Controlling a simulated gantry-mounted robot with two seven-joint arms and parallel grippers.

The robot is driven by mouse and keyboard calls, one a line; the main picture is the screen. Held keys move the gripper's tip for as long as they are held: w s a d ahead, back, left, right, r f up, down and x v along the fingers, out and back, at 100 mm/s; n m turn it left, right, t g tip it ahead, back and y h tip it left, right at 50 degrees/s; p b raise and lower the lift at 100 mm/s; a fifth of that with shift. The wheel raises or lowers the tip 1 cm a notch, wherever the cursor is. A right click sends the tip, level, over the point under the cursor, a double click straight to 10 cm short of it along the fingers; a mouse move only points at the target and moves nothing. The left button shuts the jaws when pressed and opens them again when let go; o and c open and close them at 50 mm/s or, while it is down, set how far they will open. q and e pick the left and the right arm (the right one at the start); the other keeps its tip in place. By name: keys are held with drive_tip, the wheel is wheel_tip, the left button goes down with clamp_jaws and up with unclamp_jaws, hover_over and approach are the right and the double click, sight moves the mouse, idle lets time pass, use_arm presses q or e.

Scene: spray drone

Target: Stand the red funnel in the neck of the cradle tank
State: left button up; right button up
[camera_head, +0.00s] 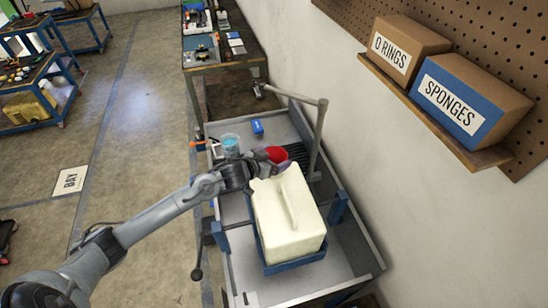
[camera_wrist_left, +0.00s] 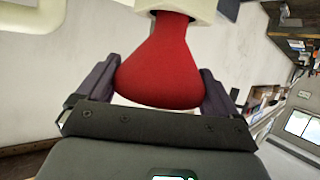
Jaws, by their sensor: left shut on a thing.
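The red funnel (camera_head: 277,154) is held by my left gripper (camera_head: 268,167) above the far end of the cream cradle tank (camera_head: 288,212). The tank sits in a blue cradle (camera_head: 293,264). In the left wrist view, the gripper's two dark fingers lie on either side of the funnel's wide body (camera_wrist_left: 162,72). Its narrow end meets a cream part (camera_wrist_left: 178,10) at the top edge, which looks like the tank's neck. I cannot tell how deep the spout sits in it. My right gripper is not in view.
The cradle stands on a grey-topped cart (camera_head: 352,256) with a bent grey post (camera_head: 318,140). A clear cup with blue contents (camera_head: 230,144) and a small blue box (camera_head: 257,126) are behind my gripper. A wall shelf (camera_head: 436,116) holds two boxes at right.

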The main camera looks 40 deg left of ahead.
use_arm(q)
drive_tip(key=shift+f, duration=0.4)
drive_tip(key=o, duration=0.7)
drive_tip(key=shift+s, duration=0.1)
drive_tip(key=shift+b+v, duration=0.55)
drive_tip(key=shift+v, duration=4.85)
drive_tip(key=shift+r, duration=0.1)
